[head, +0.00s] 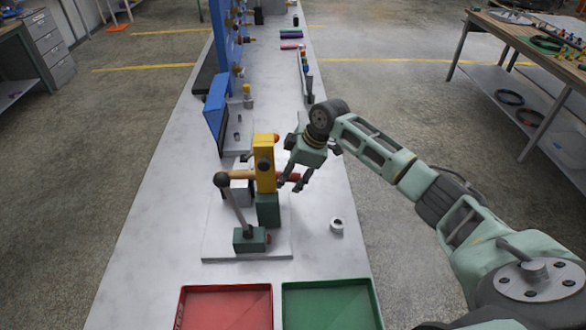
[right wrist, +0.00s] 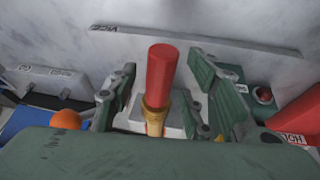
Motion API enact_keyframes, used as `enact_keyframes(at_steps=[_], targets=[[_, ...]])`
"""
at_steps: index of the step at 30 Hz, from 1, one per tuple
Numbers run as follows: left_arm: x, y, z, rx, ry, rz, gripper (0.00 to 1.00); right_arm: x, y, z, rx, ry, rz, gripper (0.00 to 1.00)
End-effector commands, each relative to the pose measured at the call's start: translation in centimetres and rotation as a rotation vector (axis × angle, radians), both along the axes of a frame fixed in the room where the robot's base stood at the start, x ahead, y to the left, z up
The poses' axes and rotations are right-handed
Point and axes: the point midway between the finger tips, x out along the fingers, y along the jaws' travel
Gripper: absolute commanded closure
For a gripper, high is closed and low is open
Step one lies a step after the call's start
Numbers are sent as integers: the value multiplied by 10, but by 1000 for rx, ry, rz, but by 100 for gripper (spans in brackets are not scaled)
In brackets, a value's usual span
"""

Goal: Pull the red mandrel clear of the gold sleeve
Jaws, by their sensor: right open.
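The red mandrel (right wrist: 161,70) is a smooth cylinder in the right wrist view, with one end in the collar of the gold sleeve (right wrist: 155,112). In the head view the red mandrel (head: 292,177) lies level and sticks out to the right of a yellow upright block. My right gripper (head: 297,178) is over its outer end, partly hiding it. In the right wrist view my right gripper's fingers (right wrist: 160,85) are open, one each side of the mandrel, with gaps visible. My left gripper is not in view.
The yellow block (head: 264,150) stands on a green base on a grey plate (head: 225,243). A black-knobbed lever (head: 233,205) stands at its left. A small white ring-like part (head: 337,226) lies to the right. Red (head: 181,310) and green (head: 375,312) trays are in front.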

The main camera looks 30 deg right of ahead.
Motion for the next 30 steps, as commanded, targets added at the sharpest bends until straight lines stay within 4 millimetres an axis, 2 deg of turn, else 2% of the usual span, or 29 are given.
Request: enact_keyframes(at_steps=[6,21,30], targets=[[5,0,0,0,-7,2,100,0,0,0,0,0,0,57],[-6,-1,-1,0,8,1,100,0,0,0,0,0,-1,100],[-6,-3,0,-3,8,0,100,0,-1,0,-1,1,-1,100]])
